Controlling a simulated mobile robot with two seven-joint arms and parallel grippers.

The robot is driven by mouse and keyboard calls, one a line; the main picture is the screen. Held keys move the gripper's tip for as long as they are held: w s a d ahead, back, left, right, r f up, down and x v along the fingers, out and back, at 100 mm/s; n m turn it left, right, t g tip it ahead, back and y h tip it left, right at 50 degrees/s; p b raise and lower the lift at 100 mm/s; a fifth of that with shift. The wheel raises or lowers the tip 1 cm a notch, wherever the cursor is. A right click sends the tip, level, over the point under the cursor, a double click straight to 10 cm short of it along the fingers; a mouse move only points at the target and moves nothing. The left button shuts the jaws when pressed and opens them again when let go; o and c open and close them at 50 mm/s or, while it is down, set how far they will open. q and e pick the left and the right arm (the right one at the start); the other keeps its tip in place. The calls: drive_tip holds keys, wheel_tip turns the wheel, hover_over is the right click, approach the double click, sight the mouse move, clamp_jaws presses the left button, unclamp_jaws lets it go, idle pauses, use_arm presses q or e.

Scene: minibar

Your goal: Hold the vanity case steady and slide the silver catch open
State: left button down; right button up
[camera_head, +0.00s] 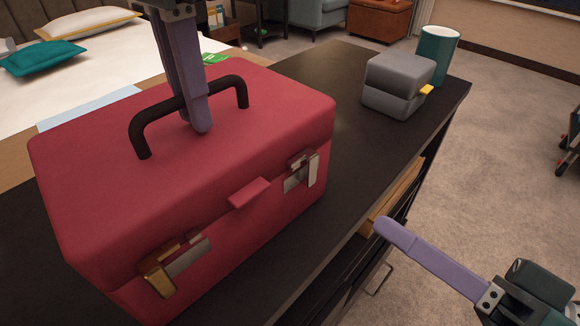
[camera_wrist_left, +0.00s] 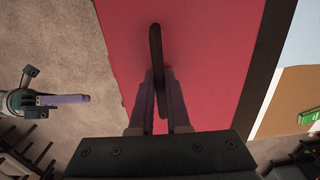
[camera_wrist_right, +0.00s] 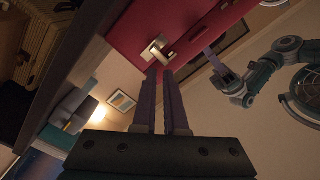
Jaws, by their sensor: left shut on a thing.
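The red vanity case (camera_head: 190,160) stands closed on the dark counter. My left gripper (camera_head: 200,125) is shut on its black handle (camera_head: 140,135); the left wrist view shows the handle (camera_wrist_left: 156,45) between the fingers. The silver catch (camera_head: 301,172) is on the front face at right, and a brass-coloured catch (camera_head: 165,275) is at left. My right gripper (camera_head: 390,228) is off the counter's front edge, apart from the case, its fingers slightly open and empty. In the right wrist view a catch (camera_wrist_right: 158,50) shows just beyond the fingertips.
A grey box (camera_head: 398,85) with a yellow tab and a teal cup (camera_head: 437,55) stand at the counter's far right end. The counter (camera_head: 345,130) is clear between them and the case. A drawer handle (camera_head: 378,280) sticks out below the counter edge. A bed lies behind at left.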

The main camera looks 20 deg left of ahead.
drive_tip(key=shift+s+a+n, duration=0.3)
drive_tip(key=shift+s+n, duration=0.1)
drive_tip(key=shift+n, duration=0.4)
clamp_jaws()
drive_tip(key=s+a+n+t+h, duration=0.1)
drive_tip(key=s+n, duration=0.2)
drive_tip(key=n, duration=0.8)
drive_tip(key=s+a+n+t+h, duration=0.1)
drive_tip(key=s+n, duration=0.3)
drive_tip(key=n, duration=0.8)
drive_tip(key=shift+a+t+h, duration=0.3)
drive_tip(key=shift+a+t, duration=0.35)
drive_tip(key=shift+t, duration=0.15)
drive_tip(key=shift+r, duration=0.1)
